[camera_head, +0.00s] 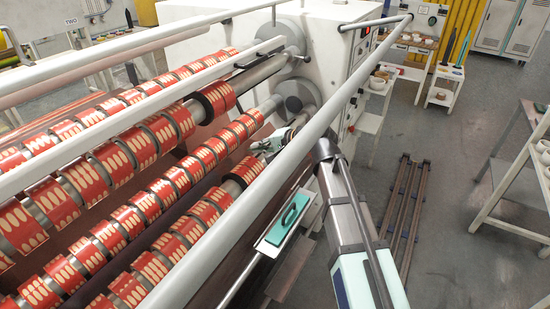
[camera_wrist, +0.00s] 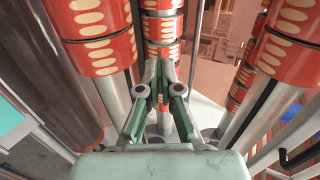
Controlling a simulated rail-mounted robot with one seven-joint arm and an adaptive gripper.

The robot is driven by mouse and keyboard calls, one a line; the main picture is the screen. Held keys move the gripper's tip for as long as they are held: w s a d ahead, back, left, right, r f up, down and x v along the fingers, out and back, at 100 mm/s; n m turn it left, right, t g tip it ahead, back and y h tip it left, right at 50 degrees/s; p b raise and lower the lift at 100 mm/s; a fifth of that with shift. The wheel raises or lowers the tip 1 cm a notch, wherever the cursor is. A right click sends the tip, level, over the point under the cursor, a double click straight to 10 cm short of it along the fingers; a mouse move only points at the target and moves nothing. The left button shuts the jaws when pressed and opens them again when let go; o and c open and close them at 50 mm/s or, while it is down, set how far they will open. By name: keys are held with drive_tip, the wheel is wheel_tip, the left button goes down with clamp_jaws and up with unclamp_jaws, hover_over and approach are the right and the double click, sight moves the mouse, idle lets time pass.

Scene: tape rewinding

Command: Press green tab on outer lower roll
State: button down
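Several rows of red rolls with cream ovals sit on shafts at the left of the head view. The end roll of the lowest, nearest row (camera_head: 246,170) is close to my gripper (camera_head: 275,144), which reaches in beneath a long white rail. In the wrist view, my gripper (camera_wrist: 160,68) has its two fingers converging with tips together and nothing visibly held. A red roll (camera_wrist: 163,28) lies straight beyond the tips, with a silver shaft below it. The fingers partly cover that shaft. I cannot make out a green tab on any roll.
White rails (camera_head: 280,165) run diagonally close beside my arm. A teal-topped plate (camera_head: 288,217) sits near the front rail. In the wrist view, red rolls (camera_wrist: 95,30) and silver shafts flank my gripper on both sides. Open grey floor (camera_head: 455,210) lies at right.

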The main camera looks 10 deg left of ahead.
drive_tip(key=shift+a, duration=0.15)
drive_tip(key=shift+f+b, duration=1.3)
drive_tip(key=shift+f, duration=0.75)
drive_tip(key=shift+f, duration=0.35)
drive_tip(key=c, duration=1.2)
unclamp_jaws()
drive_tip(key=shift+c, duration=0.2)
drive_tip(key=v, duration=1.2)
